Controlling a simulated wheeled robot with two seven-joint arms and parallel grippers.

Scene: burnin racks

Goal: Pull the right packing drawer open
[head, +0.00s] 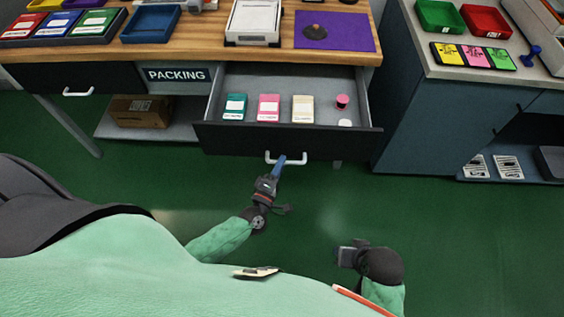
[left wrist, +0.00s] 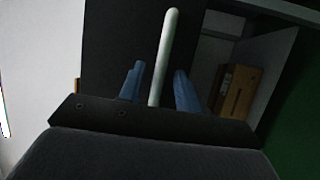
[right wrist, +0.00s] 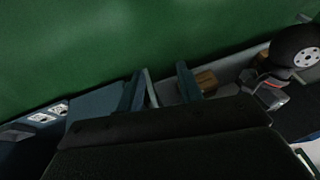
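The right packing drawer (head: 290,142) stands pulled out from under the wooden bench, its dark front towards me. Inside lie a teal, a pink and a cream packet, a pink-and-black spool and a small white item. Its white bar handle (head: 287,161) is at the middle of the front. My left gripper (head: 280,162) is at this handle. In the left wrist view, the white handle (left wrist: 163,55) stands between the two blue fingers (left wrist: 158,88), with gaps on both sides. My right gripper (head: 345,256) is low, away from the drawer; its fingers (right wrist: 160,88) are apart and empty.
The left drawer (head: 75,78) is shut, beside the PACKING sign (head: 177,75). A cardboard box (head: 141,111) sits on the lower shelf. A blue-grey cabinet (head: 420,100) stands close on the right. The green floor (head: 460,235) is clear in front.

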